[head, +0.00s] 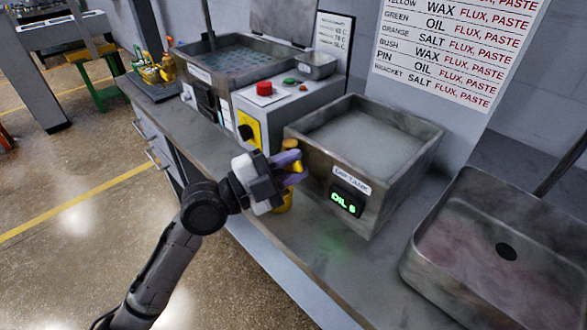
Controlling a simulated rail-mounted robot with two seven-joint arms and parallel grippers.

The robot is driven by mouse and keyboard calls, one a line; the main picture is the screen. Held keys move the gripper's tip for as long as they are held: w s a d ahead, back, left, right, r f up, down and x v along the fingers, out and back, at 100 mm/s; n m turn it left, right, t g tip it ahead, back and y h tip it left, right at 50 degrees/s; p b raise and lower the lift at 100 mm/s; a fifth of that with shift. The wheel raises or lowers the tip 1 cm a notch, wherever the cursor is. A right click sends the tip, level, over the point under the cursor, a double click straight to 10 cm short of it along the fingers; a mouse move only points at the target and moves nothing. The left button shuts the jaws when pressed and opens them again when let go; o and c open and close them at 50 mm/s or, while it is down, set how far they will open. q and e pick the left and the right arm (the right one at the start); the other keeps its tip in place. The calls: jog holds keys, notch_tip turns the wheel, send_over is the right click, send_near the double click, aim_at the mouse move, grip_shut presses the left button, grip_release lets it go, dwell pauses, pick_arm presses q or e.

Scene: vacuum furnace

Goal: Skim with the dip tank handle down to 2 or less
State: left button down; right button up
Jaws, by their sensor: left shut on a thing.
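The dip tank (420,165) is a grey metal box of cloudy liquid on the bench, labelled DIP TANK. Its green display (346,202) reads OIL and a digit that looks like 6, though it could be 5. My left gripper (287,162) is at the tank's left front corner, its fingers shut on the yellow-orange dip tank handle (290,144). The fingers hide much of the handle; a yellow part (284,203) shows below them. My right gripper is not in view.
A sink (470,250) is at the right. Left of the tank stands a grey control box with a red button (264,88), beside a bath (240,62) with a grid. A wall chart (450,45) lists oil, wax and salt. Open floor lies at the left.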

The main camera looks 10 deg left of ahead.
pick_arm(q)
jog(key=shift+a+r+n, duration=0.1)
jog(key=shift+r+n, duration=0.05)
jog(key=shift+n, duration=0.45)
jog(key=shift+w, duration=0.1)
jog(key=c, duration=1)
grip_release()
jog(key=shift+o, duration=0.2)
jog(key=shift+r, duration=0.1)
jog(key=v, duration=1.4)
jog(key=shift+f, duration=0.3)
jog(key=shift+c, duration=0.5)
